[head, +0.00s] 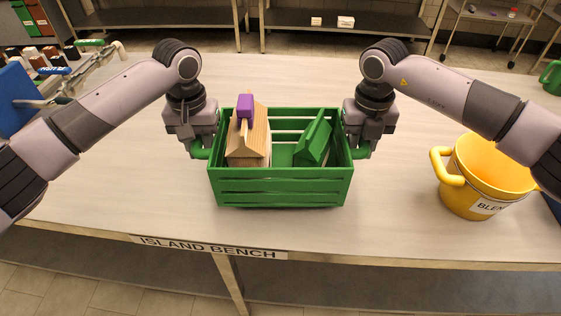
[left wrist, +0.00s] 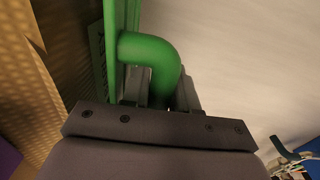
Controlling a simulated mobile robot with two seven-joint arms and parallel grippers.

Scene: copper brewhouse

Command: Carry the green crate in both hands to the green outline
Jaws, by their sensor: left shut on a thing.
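The green slatted crate (head: 280,187) is upright over the island bench, near its front edge; I cannot tell whether it touches the top. It holds a wooden house-shaped block (head: 247,140) with a purple piece (head: 245,108) on top, and a green house-shaped block (head: 314,142). My left gripper (head: 201,150) is at the crate's left handle. In the left wrist view it is shut on this curved green handle (left wrist: 152,50). My right gripper (head: 361,150) is at the right handle; its fingers are too hidden to judge. I see no green outline.
A yellow bucket (head: 480,175) with a label stands right of the crate on the island bench (head: 110,205). Bottles and a rack (head: 80,70) are at the left end. A green item (head: 552,78) is at the far right. The bench behind the crate is clear.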

